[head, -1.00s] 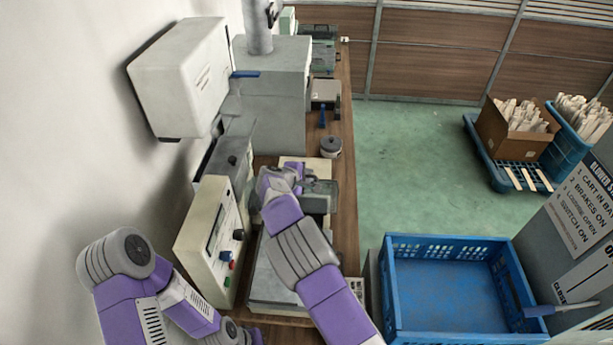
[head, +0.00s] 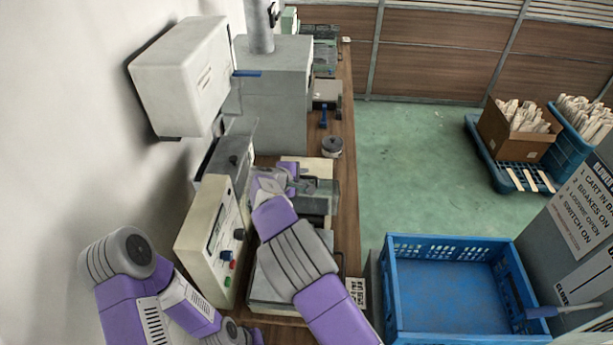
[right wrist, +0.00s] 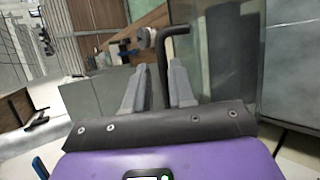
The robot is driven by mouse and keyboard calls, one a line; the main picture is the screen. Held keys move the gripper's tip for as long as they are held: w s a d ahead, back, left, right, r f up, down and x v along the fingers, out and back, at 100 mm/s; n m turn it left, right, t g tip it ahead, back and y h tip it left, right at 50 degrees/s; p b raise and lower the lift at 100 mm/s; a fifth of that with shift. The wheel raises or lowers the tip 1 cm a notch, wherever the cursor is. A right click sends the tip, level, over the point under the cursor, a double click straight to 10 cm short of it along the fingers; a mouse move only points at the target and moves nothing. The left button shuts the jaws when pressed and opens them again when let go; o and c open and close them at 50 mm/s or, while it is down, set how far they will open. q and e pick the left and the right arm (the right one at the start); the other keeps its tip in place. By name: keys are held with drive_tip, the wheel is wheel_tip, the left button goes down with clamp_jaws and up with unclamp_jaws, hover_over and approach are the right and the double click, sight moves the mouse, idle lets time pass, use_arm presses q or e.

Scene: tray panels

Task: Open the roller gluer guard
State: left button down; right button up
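The roller gluer guard seems to be the dark, see-through panel (head: 318,197) on the bench, right of my right gripper (head: 288,175) in the head view. In the right wrist view a smoky clear panel (right wrist: 232,60) stands upright just right of the fingers. A black bent bar (right wrist: 163,62), which looks like its handle, rises between the two grey fingers of my right gripper (right wrist: 157,88). The fingers are apart, with a gap showing beside the bar; I cannot tell whether one touches it. My left arm shows at the lower left in the head view, but its gripper is not visible.
A cream control box (head: 208,243) with knobs stands close left of my right arm. A small round pot (head: 331,146) sits beyond the gluer on the bench. A blue crate (head: 390,300) is right of the bench.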

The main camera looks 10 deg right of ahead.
drive_tip(key=shift+v, duration=1.55)
